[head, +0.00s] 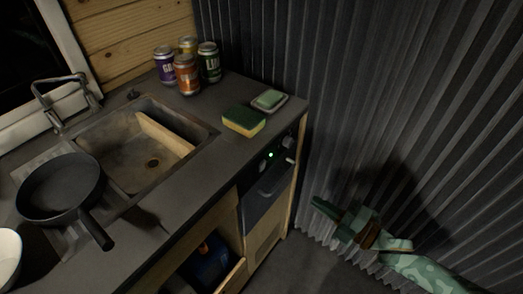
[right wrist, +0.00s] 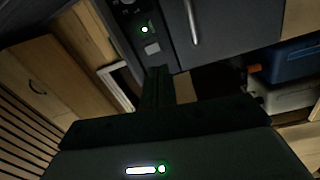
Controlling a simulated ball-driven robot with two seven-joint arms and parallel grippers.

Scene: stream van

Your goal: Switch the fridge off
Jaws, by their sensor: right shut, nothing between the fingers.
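The fridge (head: 262,205) is a dark-fronted unit under the right end of the counter. A green light (head: 271,155) glows on its upper panel, with a pale knob or switch (head: 290,160) to the right. My left gripper is not visible.
The counter holds a sink (head: 150,150), a black pan (head: 60,187), several cans (head: 187,75), a sponge (head: 243,121) and a soap dish (head: 269,101). A corrugated wall (head: 400,80) stands close on the right. An open shelf holds a blue container (head: 208,262). Some floor is free before the fridge.

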